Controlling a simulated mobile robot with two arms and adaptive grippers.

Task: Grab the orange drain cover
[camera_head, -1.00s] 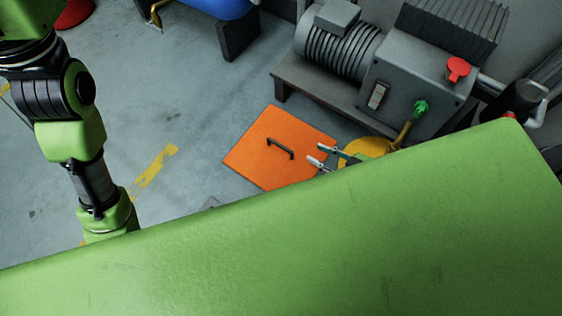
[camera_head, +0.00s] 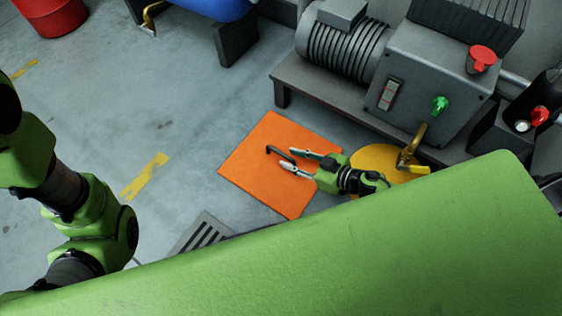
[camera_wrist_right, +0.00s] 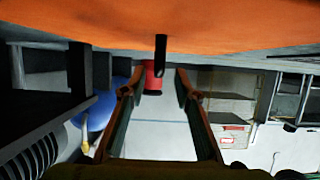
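The orange drain cover (camera_head: 262,185) is a square plate lying on the grey floor, with a dark bar handle (camera_head: 278,152) near its middle. My right gripper (camera_head: 292,160) is above the cover, its fingers spread and pointing at the handle from the right. In the right wrist view the cover (camera_wrist_right: 200,25) fills the top, and the handle (camera_wrist_right: 160,55) shows end-on, in line with the gap between the open fingers (camera_wrist_right: 155,82). Contact with the handle cannot be seen. My left arm is at the left; its gripper is out of view.
A slotted grate (camera_head: 205,233) lies in front of the cover, partly hidden by my green body. A yellow disc (camera_head: 375,158) with a brass pipe is right of it. A motor unit (camera_head: 345,50) on a grey bench stands behind.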

